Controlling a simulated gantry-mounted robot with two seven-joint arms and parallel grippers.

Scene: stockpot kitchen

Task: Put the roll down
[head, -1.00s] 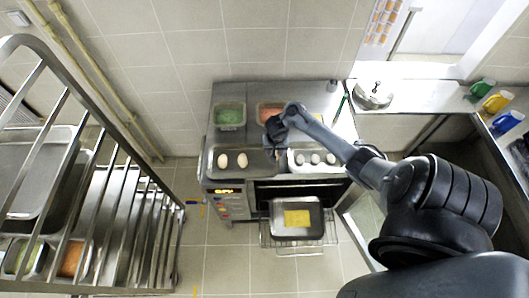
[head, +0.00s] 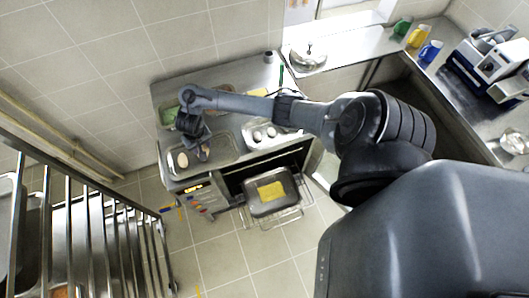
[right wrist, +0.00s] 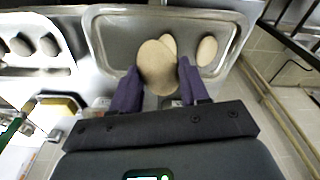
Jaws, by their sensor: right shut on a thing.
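My right gripper (head: 196,138) is over the grey metal tray (head: 226,158) at the left of the counter. In the right wrist view, its two dark fingers (right wrist: 159,82) are shut on a tan roll (right wrist: 157,68), one on each side. The held roll partly covers a second roll (right wrist: 169,42) lying in the tray (right wrist: 108,30). A third roll (right wrist: 206,50) lies to the right in the same tray. In the head view, one roll (head: 182,160) shows at the tray's left. Whether the held roll touches the tray is unclear. My left gripper is out of view.
A second tray with several rolls (head: 258,134) is right of the first. A green container (head: 168,115) stands behind the tray. A lidded pot (head: 308,58) is at the back right. A rack (head: 100,205) stands left.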

